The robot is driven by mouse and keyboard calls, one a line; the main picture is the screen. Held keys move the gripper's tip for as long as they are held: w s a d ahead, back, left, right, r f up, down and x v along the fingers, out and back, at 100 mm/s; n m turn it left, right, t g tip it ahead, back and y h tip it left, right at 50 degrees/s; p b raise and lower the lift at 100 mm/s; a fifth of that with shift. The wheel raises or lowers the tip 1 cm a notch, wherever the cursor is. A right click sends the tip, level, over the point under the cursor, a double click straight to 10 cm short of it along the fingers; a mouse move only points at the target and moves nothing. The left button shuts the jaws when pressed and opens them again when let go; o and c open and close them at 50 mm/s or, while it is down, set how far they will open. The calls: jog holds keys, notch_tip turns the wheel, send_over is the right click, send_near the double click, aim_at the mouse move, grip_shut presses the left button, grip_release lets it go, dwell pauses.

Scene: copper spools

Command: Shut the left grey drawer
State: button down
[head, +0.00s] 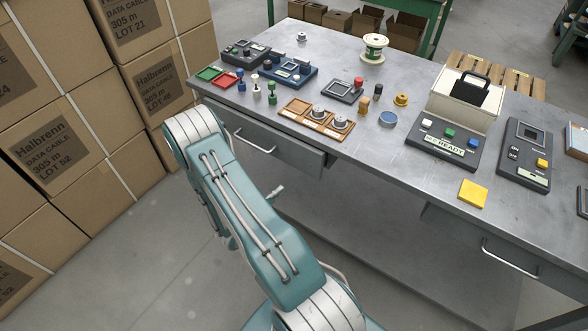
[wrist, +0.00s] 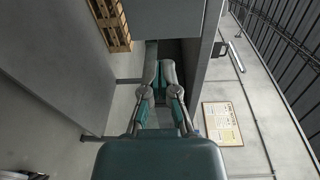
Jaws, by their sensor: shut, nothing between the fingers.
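The left grey drawer (head: 285,153) is under the table's left part, with a bar handle (head: 255,141) on its front. Its front seems to stand out a little from the table edge; my arm hides its left end.
The grey table (head: 400,180) holds small trays, pegs, a spool (head: 374,48) and control boxes. A right drawer (head: 500,257) has its own handle. Stacked cartons (head: 75,140) stand at left. Floor between cartons and table is clear. A pallet (wrist: 110,25) shows in the wrist view.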

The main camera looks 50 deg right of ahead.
aim_at(304, 160)
jog(key=d, duration=0.4)
jog(key=w+d+n+t, duration=0.1)
jog(key=d, duration=0.3)
jog(key=d+t, duration=0.1)
jog(key=d, duration=0.3)
jog(key=shift+w+d+f+n, duration=0.15)
jog(key=shift+w+d+n, duration=0.15)
jog(key=shift+d, duration=0.05)
jog(key=d, duration=0.4)
jog(key=shift+w+d, duration=0.15)
jog(key=shift+d, duration=0.2)
jog(key=shift+a, duration=0.15)
jog(key=shift+w, duration=0.1)
